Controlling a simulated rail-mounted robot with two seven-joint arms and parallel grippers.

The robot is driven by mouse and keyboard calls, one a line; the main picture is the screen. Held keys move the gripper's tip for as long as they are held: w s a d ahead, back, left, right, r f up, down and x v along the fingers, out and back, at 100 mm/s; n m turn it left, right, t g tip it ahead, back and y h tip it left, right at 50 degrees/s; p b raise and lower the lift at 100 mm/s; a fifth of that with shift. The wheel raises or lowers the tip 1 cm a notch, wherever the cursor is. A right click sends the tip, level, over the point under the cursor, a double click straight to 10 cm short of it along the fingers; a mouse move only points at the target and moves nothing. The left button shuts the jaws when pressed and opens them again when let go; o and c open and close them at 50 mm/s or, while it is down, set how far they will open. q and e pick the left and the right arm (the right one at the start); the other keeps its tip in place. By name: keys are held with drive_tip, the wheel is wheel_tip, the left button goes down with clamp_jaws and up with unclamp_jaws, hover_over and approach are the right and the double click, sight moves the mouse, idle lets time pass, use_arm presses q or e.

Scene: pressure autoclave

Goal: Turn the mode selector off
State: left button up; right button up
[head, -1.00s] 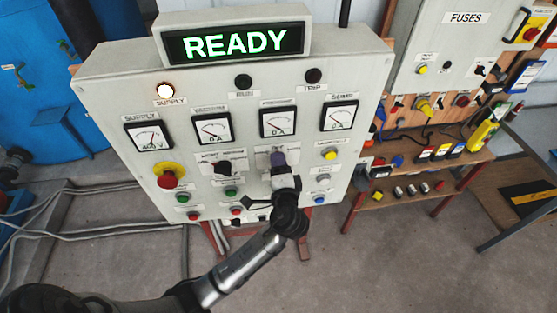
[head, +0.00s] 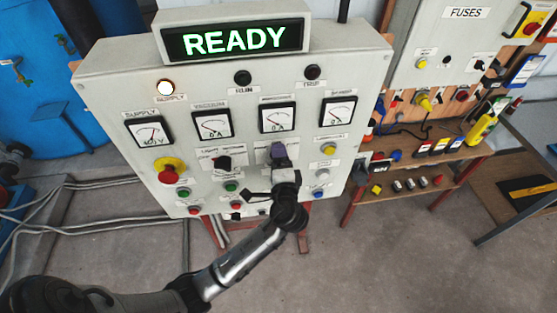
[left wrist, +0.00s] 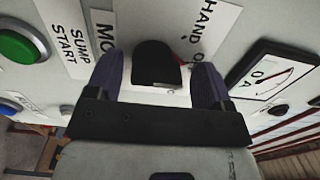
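The mode selector is a black knob (left wrist: 157,66) on the grey panel, beside a white plate reading "HAND, O" and a partly covered one reading "MO". My left gripper (left wrist: 155,82) has its two purple fingers on either side of the knob, with visible gaps to it. The fingers are apart and hold nothing. In the head view my left gripper (head: 279,152) is at the panel face below the right-middle meter and hides the knob. The knob's pointer direction is hard to tell. My right gripper is not in view.
A second black selector (head: 222,163) sits just left of my gripper. A red emergency button (head: 168,174) on yellow, green buttons and meters surround it. The lit display (head: 235,40) reads READY. A shelf with loose parts (head: 405,178) stands at the right.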

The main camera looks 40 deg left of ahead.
use_arm(q)
drive_tip(key=shift+s+f, duration=0.1)
drive_tip(key=shift+f, duration=0.05)
drive_tip(key=b+v, duration=0.3)
drive_tip(key=v, duration=1)
drive_tip(key=shift+s+d, duration=0.15)
drive_tip(key=shift+d, duration=0.15)
